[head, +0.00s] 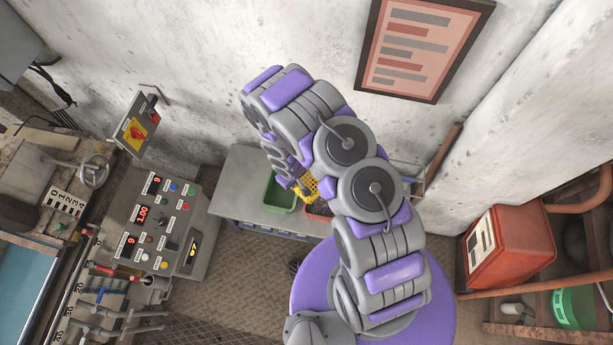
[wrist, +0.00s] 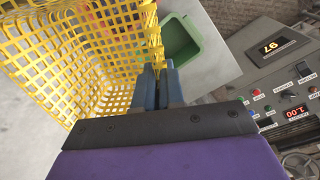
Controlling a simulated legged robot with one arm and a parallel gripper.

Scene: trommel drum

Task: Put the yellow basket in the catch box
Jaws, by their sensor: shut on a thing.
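The yellow basket (wrist: 60,55) is an open mesh and fills the upper left of the wrist view. My gripper (wrist: 158,72) is shut on its edge and holds it over the grey bench. In the head view only a small part of the basket (head: 307,189) shows behind my arm. A green open box (wrist: 181,38) lies beyond my fingers, just right of the basket, and looks empty; it also shows in the head view (head: 281,196). A reddish box (head: 318,208) beside it is mostly hidden by my arm. I cannot tell which is the catch box.
The grey bench (head: 238,203) stands against the wall. A control panel (head: 158,219) with buttons and displays is to its left, with a red-and-yellow switch box (head: 136,132) above. A red cabinet (head: 508,247) and a green round container (head: 573,308) are at right.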

